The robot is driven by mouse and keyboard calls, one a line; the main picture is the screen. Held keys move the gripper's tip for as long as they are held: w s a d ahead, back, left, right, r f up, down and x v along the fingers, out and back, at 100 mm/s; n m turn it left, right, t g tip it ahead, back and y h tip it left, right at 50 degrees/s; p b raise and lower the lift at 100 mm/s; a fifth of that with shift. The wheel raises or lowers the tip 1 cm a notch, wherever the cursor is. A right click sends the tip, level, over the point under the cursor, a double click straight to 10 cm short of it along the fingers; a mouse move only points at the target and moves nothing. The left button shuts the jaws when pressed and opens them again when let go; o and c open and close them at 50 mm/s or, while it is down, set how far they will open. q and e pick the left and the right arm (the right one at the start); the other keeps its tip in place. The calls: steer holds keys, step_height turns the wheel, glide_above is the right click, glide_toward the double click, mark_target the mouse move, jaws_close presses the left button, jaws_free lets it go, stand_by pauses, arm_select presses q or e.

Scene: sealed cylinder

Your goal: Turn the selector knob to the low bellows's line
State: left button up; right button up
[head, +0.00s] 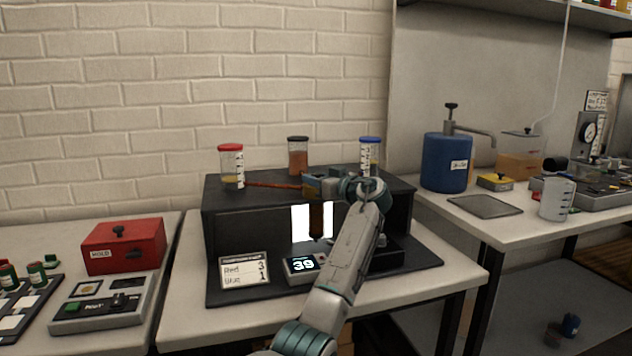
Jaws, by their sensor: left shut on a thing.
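My left gripper (318,186) is at the front top edge of a black bench unit (225,228). Its jaws are shut on what appears to be the selector knob, which the hand mostly hides. A red-brown line (270,185) runs from there left towards a red-capped jar (231,166). A dark brown upright piece (316,220) hangs below the jaws before a lit white panel (299,222). A black-capped jar (298,158) and a blue-capped jar (370,156) also stand on top. I cannot tell which part is the low bellows. My right gripper is out of view.
A display (303,265) reads 39 beside a card (245,270) with "Red 3" and a second line ending in 1. A red box (124,246) stands left. My forearm crosses the unit's front.

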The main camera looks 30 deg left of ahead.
arm_select(q)
steer(key=o, duration=1)
steer(key=shift+d, duration=0.1)
steer(key=v, duration=1)
steer(key=shift+s+d, duration=0.15)
steer(key=shift+d, duration=0.1)
steer(key=shift+f, duration=0.1)
